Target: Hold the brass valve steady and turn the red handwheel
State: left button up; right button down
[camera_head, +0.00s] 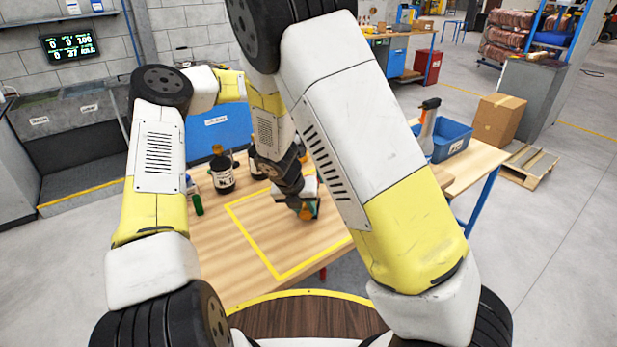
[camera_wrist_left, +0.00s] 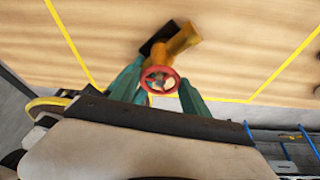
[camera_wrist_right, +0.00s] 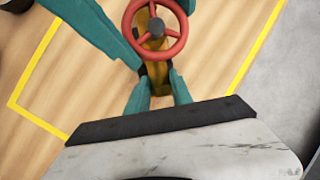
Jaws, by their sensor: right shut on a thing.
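The brass valve (camera_wrist_left: 184,40) shows in the left wrist view with the red handwheel (camera_wrist_left: 145,77) at its near end. In the right wrist view the handwheel (camera_wrist_right: 172,51) largely covers the valve (camera_wrist_right: 158,72). My right gripper (camera_wrist_right: 158,82) is shut on the brass valve, its teal fingers on either side of the body. My left gripper (camera_wrist_left: 163,84) has its teal fingers apart, one on each side of the handwheel; contact with the rim cannot be told. In the head view the right gripper (camera_head: 305,208) is small and partly hidden by my arms.
The wooden table (camera_head: 235,270) has a yellow taped outline around the work spot. A dark bottle (camera_head: 222,180) and a green bottle (camera_head: 196,204) stand at its left. A blue bin (camera_head: 452,140) and a spray bottle (camera_head: 427,125) are at the right. The table's front is clear.

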pick_arm(q)
jog(key=shift+c, duration=0.8)
jog(key=shift+n, duration=0.3)
jog(key=shift+r+n+t+h, duration=0.1)
jog(key=shift+n+t+h, duration=0.3)
jog(key=shift+n, duration=0.95)
jog(key=shift+n+t+h, duration=0.4)
jog(key=shift+n, duration=0.95)
jog(key=o, duration=1.4)
jog(key=shift+a, duration=0.1)
